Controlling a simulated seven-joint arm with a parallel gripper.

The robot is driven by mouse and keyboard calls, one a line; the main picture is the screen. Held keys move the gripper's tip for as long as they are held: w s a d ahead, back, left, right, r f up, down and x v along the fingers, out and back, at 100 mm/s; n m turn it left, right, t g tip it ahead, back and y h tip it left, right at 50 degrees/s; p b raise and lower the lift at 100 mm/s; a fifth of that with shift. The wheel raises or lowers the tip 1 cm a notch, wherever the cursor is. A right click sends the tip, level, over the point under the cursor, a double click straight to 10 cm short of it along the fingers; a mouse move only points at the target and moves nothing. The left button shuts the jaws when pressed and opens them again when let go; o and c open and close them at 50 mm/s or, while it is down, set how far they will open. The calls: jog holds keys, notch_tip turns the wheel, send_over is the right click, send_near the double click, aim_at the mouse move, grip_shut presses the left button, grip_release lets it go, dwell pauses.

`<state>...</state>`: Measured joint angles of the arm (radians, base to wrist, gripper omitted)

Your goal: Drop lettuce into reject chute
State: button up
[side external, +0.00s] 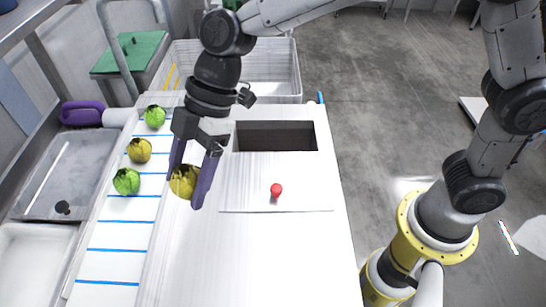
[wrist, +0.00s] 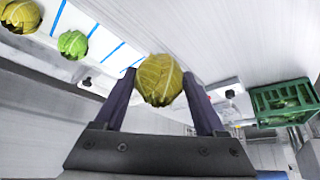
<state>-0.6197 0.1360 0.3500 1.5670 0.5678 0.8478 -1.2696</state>
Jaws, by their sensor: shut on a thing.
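My gripper (side external: 187,183) is shut on a yellowed lettuce (side external: 183,181), with a finger on each side of it. In the wrist view, the same lettuce (wrist: 160,79) sits between the fingertips of my gripper (wrist: 159,82). It appears to be held above the white worktop, to the left of the chute. The reject chute looks to be the dark rectangular opening (side external: 276,136) in the worktop. Other heads lie on the blue-lined strip: a green lettuce (side external: 155,116), a yellowish lettuce (side external: 139,150) and another green lettuce (side external: 126,181).
A red knob (side external: 277,190) stands on the panel in front of the opening. A white wire basket (side external: 282,85) is behind it. Metal trays (side external: 72,170) lie at the left. A green crate (wrist: 283,116) shows in the wrist view. The front worktop is clear.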

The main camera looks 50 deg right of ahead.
jog(key=w+d+f+m+t, duration=0.1)
jog(key=w+d+f, duration=0.2)
jog(key=d, duration=0.8)
jog(key=w+d+f+m, duration=0.2)
jog(key=w+d+f, duration=0.2)
jog(key=d, duration=0.6)
jog(key=w+d+f+m+t, duration=0.1)
jog(key=w+d+f, duration=0.2)
jog(key=d, duration=0.8)
jog(key=shift+a+f, duration=0.2)
jog(key=shift+f, duration=2.8)
jog(key=o, duration=1.4)
jog(key=v, duration=1.4)
jog(key=shift+s+a+r, duration=0.1)
jog(key=shift+s+a, duration=0.1)
jog(key=shift+a, duration=0.15)
